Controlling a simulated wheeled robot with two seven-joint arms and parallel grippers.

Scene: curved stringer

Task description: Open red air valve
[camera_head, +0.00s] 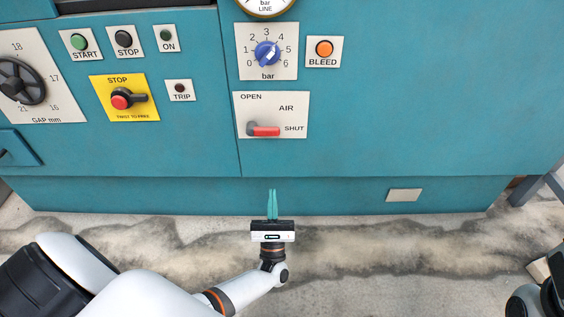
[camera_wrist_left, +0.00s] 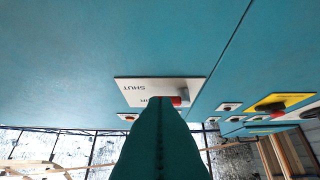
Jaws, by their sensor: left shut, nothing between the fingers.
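The red air valve lever (camera_head: 265,131) sits on a white plate (camera_head: 286,101) marked OPEN, AIR and SHUT. The lever lies level, its red end pointing right toward SHUT. My left gripper (camera_head: 272,192) is below the plate, its teal fingers closed together, empty and pointing up toward the panel. It is apart from the lever in the head view. In the left wrist view the closed fingers (camera_wrist_left: 160,145) cover part of the plate (camera_wrist_left: 140,91), and the red lever end (camera_wrist_left: 177,101) shows just beyond their tips. My right gripper is not clearly in view; only a dark arm part shows at the lower right.
Above the valve are a blue bar knob (camera_head: 266,53) and an orange BLEED button (camera_head: 324,48). To the left are a yellow STOP plate (camera_head: 137,106), a TRIP lamp (camera_head: 179,88) and a black gap handwheel (camera_head: 22,81). The panel right of the valve is bare.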

